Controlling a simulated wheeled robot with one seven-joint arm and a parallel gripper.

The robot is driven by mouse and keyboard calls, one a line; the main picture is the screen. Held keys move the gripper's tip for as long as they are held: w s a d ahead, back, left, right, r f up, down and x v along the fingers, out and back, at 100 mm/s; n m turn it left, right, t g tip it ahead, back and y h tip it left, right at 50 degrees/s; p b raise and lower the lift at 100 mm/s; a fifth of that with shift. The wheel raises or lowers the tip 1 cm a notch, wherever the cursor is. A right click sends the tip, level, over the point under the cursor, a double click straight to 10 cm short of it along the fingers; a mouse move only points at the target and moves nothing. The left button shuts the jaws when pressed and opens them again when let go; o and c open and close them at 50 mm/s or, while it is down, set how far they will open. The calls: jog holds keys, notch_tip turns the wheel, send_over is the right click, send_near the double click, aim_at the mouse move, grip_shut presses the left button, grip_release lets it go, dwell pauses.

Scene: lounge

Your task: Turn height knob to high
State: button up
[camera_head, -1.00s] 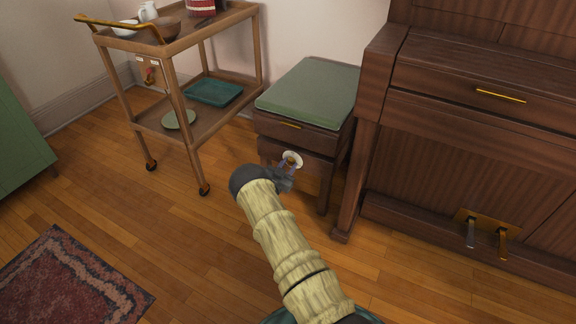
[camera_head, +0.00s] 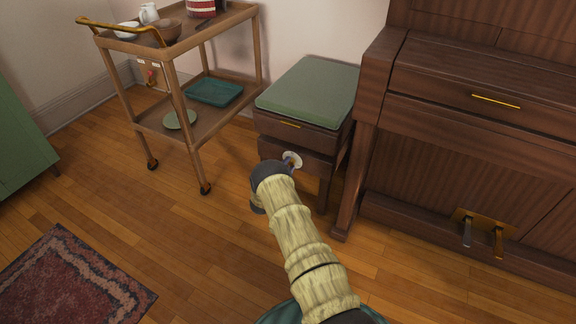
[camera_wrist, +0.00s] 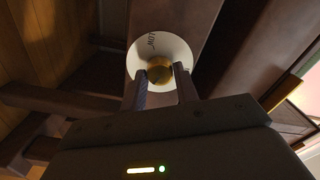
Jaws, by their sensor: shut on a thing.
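The height knob (camera_wrist: 160,73) is a small round brass knob in front of a white dial disc (camera_wrist: 140,58). The word LOW shows on the disc's upper left; other marks are too small or covered to read. In the head view the disc (camera_head: 293,158) is on the front of the dark wooden piano bench (camera_head: 285,139), under its green cushion (camera_head: 310,85). My gripper (camera_wrist: 162,80) is shut on the knob, one finger on each side. In the head view my wrist hides the fingers and the knob.
The piano (camera_head: 450,155) stands close at the right of the bench, with its pedals (camera_head: 482,231) low down. A wheeled wooden cart (camera_head: 167,75) stands at the left. A patterned rug (camera_head: 70,285) lies front left. The floor between is clear.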

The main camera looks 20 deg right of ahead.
jog(key=shift+m, duration=0.8)
jog(key=o, duration=1)
jog(key=shift+c, duration=0.2)
jog(key=shift+a, duration=0.1)
jog(key=p+v, duration=0.7)
jog(key=v, duration=1)
